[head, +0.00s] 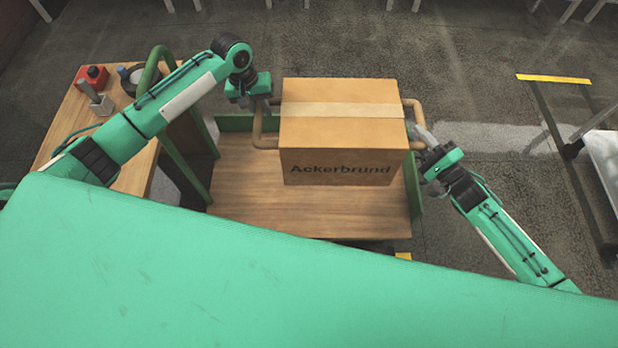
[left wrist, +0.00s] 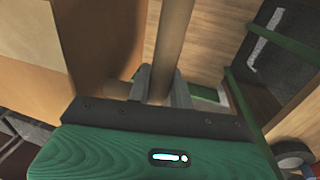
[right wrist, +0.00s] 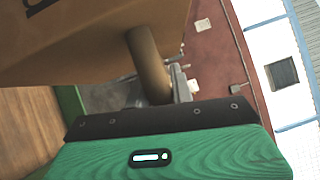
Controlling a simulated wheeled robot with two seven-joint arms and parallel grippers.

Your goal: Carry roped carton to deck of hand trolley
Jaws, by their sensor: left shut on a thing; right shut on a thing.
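The carton (head: 335,135) is a brown box with a pale tape strip and "Ackerbrund" on its front, with a tan rope handle on each side. It shows over the wooden deck (head: 300,213) of the hand trolley; I cannot tell whether it touches the deck. My left gripper (head: 266,107) is shut on the left handle (head: 257,130), which also shows between its fingers in the left wrist view (left wrist: 172,50). My right gripper (head: 424,138) is shut on the right handle (head: 412,106), seen in the right wrist view (right wrist: 149,65). The carton looks level.
A green tubular frame (head: 165,62) stands beside the deck. Grey floor lies open behind and right, with a white-topped cart (head: 605,155) far right.

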